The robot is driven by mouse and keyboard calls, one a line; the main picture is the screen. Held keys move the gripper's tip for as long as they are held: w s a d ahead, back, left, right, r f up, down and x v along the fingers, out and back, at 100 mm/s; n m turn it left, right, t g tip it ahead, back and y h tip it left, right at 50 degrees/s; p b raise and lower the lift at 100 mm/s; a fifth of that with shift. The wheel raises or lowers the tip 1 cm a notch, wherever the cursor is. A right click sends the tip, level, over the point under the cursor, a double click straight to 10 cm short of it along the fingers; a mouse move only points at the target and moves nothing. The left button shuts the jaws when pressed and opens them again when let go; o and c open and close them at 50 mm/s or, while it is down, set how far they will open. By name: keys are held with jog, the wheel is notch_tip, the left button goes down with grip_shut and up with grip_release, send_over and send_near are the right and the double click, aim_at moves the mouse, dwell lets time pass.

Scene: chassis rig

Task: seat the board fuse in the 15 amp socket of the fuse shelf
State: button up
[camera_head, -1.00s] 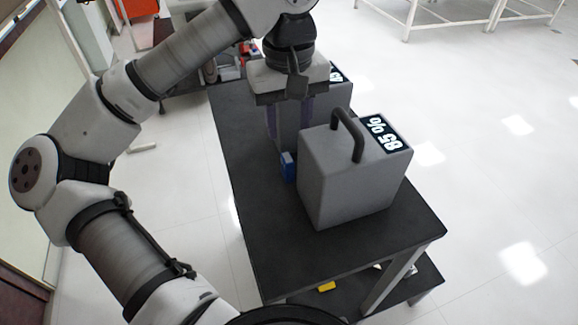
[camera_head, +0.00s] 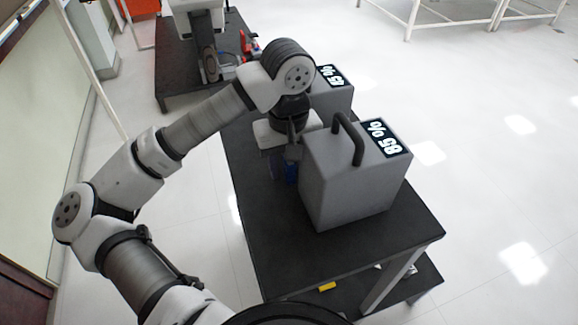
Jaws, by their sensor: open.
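A small blue block (camera_head: 291,173), possibly the board fuse, stands on the black table against the left side of the large grey box. My gripper (camera_head: 281,172) is open and pointing down, low over the table at the block. Its fingers are partly hidden by the wrist and dark against the table, so I cannot tell whether they touch the block. I cannot make out a 15 amp socket or any amp marking in this view.
The grey box (camera_head: 345,185) with a handle and an upside-down "85%" display is close on the right of my gripper. A second grey box (camera_head: 335,98) stands behind. A yellow piece (camera_head: 327,287) lies on the lower shelf. The table's (camera_head: 262,250) near left part is clear.

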grip_shut()
jog(key=shift+r, duration=0.15)
